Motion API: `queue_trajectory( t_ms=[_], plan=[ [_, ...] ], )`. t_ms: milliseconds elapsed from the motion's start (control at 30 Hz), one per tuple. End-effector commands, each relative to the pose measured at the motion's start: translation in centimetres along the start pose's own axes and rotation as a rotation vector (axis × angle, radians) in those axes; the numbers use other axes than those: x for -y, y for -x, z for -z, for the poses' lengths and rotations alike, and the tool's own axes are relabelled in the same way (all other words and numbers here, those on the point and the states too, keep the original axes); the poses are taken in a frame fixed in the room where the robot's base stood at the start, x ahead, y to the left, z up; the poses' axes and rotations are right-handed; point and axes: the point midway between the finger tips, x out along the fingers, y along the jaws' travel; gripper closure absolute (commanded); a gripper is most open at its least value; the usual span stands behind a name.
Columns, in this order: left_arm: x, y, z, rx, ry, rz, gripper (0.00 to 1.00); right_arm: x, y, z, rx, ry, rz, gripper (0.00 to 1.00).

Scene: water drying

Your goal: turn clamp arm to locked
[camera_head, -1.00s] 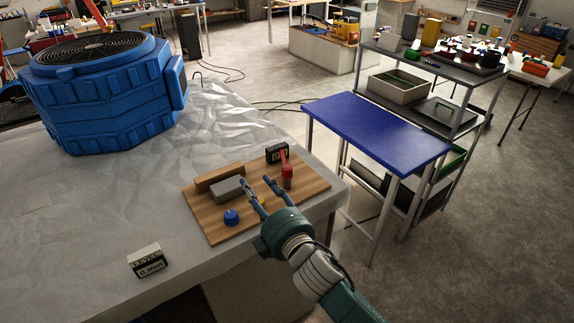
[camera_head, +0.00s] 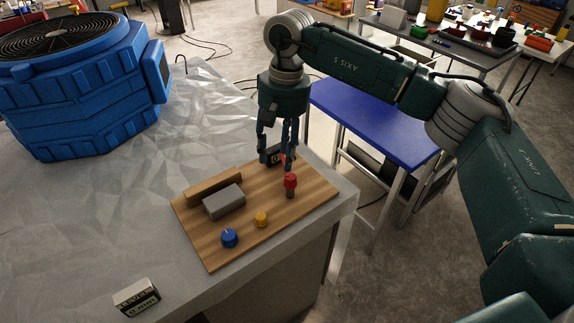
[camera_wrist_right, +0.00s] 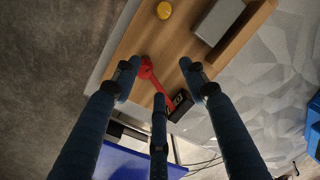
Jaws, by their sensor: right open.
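The red clamp arm (camera_wrist_right: 153,80) lies on the wooden board (camera_head: 205,250). In the right wrist view it runs from a round red end to a small black block (camera_wrist_right: 180,106). In the head view its red cap (camera_head: 290,180) stands near the board's right end, and the rest is mostly hidden behind my fingers. My right gripper (camera_head: 277,160) points down over the black block and the arm. In the wrist view its open fingers (camera_wrist_right: 160,78) are spread around the red arm, with nothing held. Contact cannot be told. My left gripper is not in view.
The board also carries a grey block (camera_head: 224,202), a brown wooden strip (camera_head: 213,187), a blue knob (camera_head: 229,238) and a yellow knob (camera_head: 261,219). A level readout box (camera_head: 137,297) and a big blue machine (camera_head: 75,105) stand on the grey table. A blue-topped table (camera_head: 375,125) is beyond.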

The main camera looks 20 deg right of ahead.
Motion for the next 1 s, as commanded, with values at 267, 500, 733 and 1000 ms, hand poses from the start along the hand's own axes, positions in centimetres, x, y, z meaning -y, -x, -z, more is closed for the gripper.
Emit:
queue_trajectory(
  t_ms=[267, 500, 733, 1000],
  plan=[
    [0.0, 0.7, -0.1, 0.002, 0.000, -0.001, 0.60, -3.3, 0.5, 0.7, -0.013, 0.024, -0.102, 0.57],
    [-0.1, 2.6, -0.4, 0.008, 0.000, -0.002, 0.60, -3.6, -3.8, 0.6, -0.010, 0.023, -0.098, 0.57],
    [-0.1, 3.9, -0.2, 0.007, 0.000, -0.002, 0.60, -3.8, -7.5, 0.8, -0.013, 0.024, -0.096, 0.57],
    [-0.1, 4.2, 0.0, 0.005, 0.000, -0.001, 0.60, -4.0, -9.0, 0.9, -0.016, 0.023, -0.095, 0.57]
  ],
)
